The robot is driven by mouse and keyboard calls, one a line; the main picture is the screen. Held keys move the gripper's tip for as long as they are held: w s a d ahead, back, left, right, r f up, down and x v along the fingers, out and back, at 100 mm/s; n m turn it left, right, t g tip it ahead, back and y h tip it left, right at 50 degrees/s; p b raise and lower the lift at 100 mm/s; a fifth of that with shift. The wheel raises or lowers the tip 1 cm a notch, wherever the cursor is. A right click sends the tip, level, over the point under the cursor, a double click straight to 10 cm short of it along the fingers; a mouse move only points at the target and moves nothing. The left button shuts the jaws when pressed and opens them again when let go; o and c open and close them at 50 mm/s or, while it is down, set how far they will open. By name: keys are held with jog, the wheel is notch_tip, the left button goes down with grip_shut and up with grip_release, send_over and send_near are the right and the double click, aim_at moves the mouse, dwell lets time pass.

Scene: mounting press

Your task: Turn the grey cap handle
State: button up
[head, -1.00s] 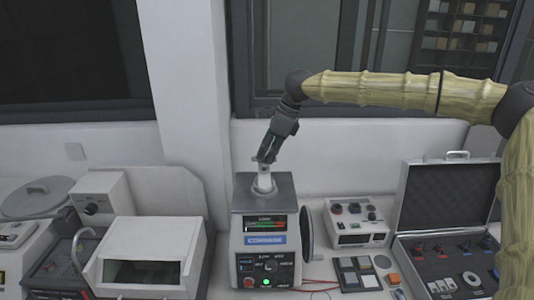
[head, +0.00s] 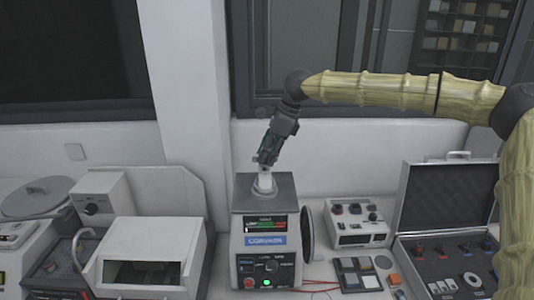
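The mounting press (head: 265,238) stands in the middle of the bench, with a grey top plate and a front panel with a lit green button. A light grey upright piece, the cap handle (head: 265,181), stands in a round collar on top of the press. My gripper (head: 264,164) points down at it from above, with its fingertips at the handle's upper end. The fingers overlap the handle in this view. At this size I cannot tell whether they are shut on it or only beside it.
A white boxy machine (head: 150,256) stands to the left. A small control box (head: 356,222) is to the right, with an open case (head: 446,205) beyond it. Small sample tiles (head: 357,274) and red wires lie on the bench right of the press. The wall is close behind.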

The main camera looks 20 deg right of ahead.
jog(key=v, duration=1.2)
dwell(0.4)
